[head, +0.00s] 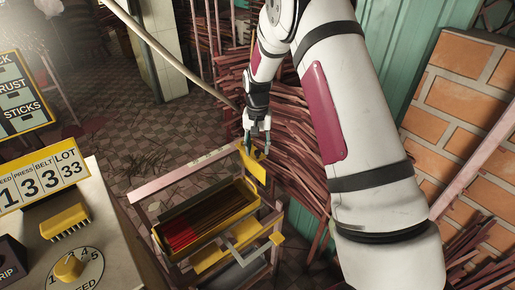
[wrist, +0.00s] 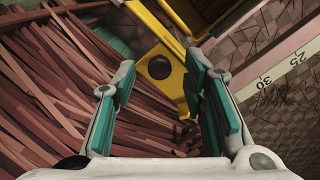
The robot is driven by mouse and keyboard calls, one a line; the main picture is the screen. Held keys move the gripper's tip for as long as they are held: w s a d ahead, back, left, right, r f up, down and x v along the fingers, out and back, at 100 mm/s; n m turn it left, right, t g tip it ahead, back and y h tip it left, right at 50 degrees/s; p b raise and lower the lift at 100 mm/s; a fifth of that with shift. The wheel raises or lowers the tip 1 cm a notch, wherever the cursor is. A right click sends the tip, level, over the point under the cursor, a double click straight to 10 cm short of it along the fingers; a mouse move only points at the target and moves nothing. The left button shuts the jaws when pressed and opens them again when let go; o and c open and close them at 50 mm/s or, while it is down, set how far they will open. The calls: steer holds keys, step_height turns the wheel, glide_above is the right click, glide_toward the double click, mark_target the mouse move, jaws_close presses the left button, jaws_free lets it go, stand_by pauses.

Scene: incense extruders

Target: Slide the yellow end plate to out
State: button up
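The yellow end plate (head: 252,166) stands at the far right end of the slotted rail (head: 185,174) on the wooden frame. In the wrist view the yellow plate (wrist: 179,82) shows a dark round knob (wrist: 159,67) on its face. My gripper (head: 257,146) is right above the plate in the head view, pointing down. In the wrist view its fingers (wrist: 160,75) are wide apart, with the knob and part of the plate showing between them. I see no contact, and cannot tell how deep the plate lies between the fingers.
A yellow-rimmed tray (head: 208,232) of dark and red sticks sits in the frame, with a yellow crossbar in front. Scale marks 25 and 30 (wrist: 264,83) show on the rail. Piled sticks (head: 290,150) lie behind the gripper. A console (head: 75,235) with a dial stands left.

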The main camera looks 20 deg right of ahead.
step_height(320, 180, up, 11)
stand_by(0.4)
steer(key=s+a+r+n+t, duration=0.3)
steer(key=s+r, duration=1.4)
steer(key=s+a+n+t, duration=0.2)
steer(key=s, duration=1.6)
steer(key=shift+s+r, duration=0.15)
steer(key=shift+s, duration=0.05)
